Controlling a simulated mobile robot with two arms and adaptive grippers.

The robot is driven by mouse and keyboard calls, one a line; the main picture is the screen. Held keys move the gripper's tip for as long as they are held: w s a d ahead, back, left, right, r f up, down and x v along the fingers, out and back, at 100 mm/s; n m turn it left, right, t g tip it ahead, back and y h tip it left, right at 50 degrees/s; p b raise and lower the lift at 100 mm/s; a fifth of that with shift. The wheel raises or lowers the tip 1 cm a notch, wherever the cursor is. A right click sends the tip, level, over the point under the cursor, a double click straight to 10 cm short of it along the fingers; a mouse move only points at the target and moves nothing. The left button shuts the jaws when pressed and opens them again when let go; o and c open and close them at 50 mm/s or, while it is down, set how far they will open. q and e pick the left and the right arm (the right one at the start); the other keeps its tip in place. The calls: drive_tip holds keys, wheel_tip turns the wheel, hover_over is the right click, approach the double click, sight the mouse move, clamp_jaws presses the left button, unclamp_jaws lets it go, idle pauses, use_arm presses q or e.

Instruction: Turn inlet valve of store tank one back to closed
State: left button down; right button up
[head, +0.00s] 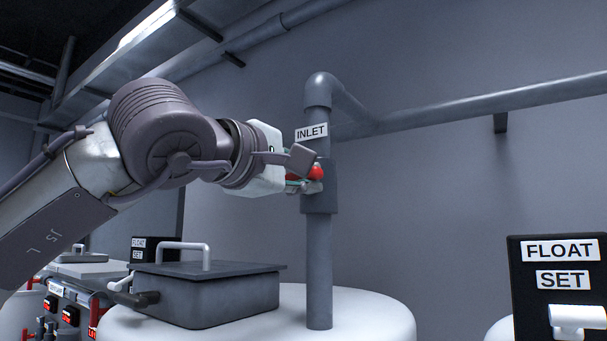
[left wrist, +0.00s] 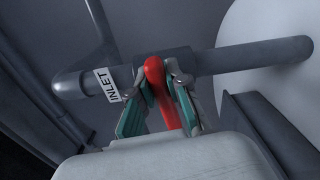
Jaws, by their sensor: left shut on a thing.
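The inlet valve has a red handle (head: 318,172) on a grey valve body (head: 320,195) in the vertical pipe above the white tank (head: 370,313). An INLET label (head: 311,132) is on the pipe just above. My left gripper (head: 306,175) is at the valve, shut on the red handle. In the left wrist view the handle (left wrist: 158,85) lies between the two fingers of the gripper (left wrist: 162,90), its rounded end against the valve body. The fingers and wrist hide part of the handle in the head view. My right gripper is not in view.
A grey lidded hatch box (head: 205,295) with a handle stands on the tank left of the pipe. A black FLOAT SET panel (head: 558,275) stands at the right. A horizontal pipe (head: 480,107) runs along the wall. Open space lies right of the valve.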

use_arm(q)
drive_tip(key=shift+f+m, duration=0.15)
drive_tip(key=shift+m, duration=0.25)
drive_tip(key=c, duration=1.1)
unclamp_jaws()
drive_tip(key=shift+s, duration=0.1)
drive_tip(key=shift+s+a, duration=0.2)
drive_tip(key=shift+s, duration=0.05)
drive_tip(key=v, duration=1.1)
drive_tip(key=shift+s, duration=0.15)
